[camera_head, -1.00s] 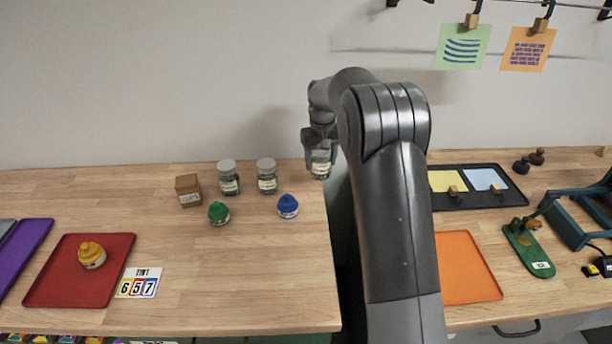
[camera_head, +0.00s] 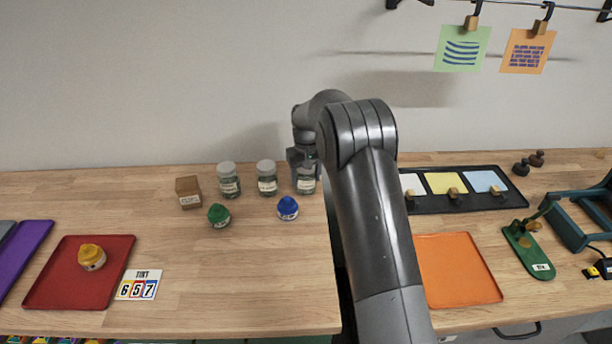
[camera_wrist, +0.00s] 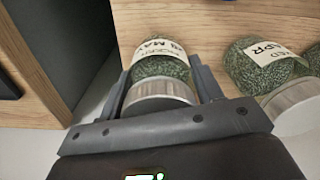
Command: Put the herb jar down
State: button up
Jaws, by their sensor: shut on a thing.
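My gripper (camera_head: 303,158) is shut on a herb jar (camera_head: 306,184), a glass jar of green herbs with a grey lid and a white label. In the wrist view the held jar (camera_wrist: 160,72) sits between the two fingers (camera_wrist: 161,88), its lid nearest the camera. The jar is at the back of the left table, near its right edge. Whether its base touches the wood I cannot tell. Two similar jars stand to its left: one close by (camera_head: 267,178) and one farther left (camera_head: 229,180). The nearer one also shows in the wrist view (camera_wrist: 262,68).
A blue-capped pot (camera_head: 288,208) and a green-capped pot (camera_head: 218,215) stand in front of the jars. A brown box (camera_head: 188,192) stands left. A gap separates the table from the right one, which holds a black tray (camera_head: 430,205). The left table's front middle is clear.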

jog(key=o, duration=1.1)
jog(key=shift+o, duration=0.2)
notch_tip(320, 180, up, 12)
jog(key=shift+r, duration=0.2)
jog(key=s+d+r+m+t, duration=0.1)
jog(key=s+d+r, duration=0.2)
jog(key=s+r, duration=0.55)
jog(key=s+d+r+t, duration=0.2)
jog(key=s+d+r, duration=0.25)
jog(key=s, duration=0.65)
jog(key=s+d+f+m+t, duration=0.1)
jog(key=s+f, duration=0.1)
jog(key=s, duration=1)
jog(key=s+d+f+m+t, duration=0.1)
jog(key=s+d, duration=0.1)
jog(key=s, duration=1)
jog(key=shift+f+t, duration=0.3)
jog(key=shift+f, duration=0.05)
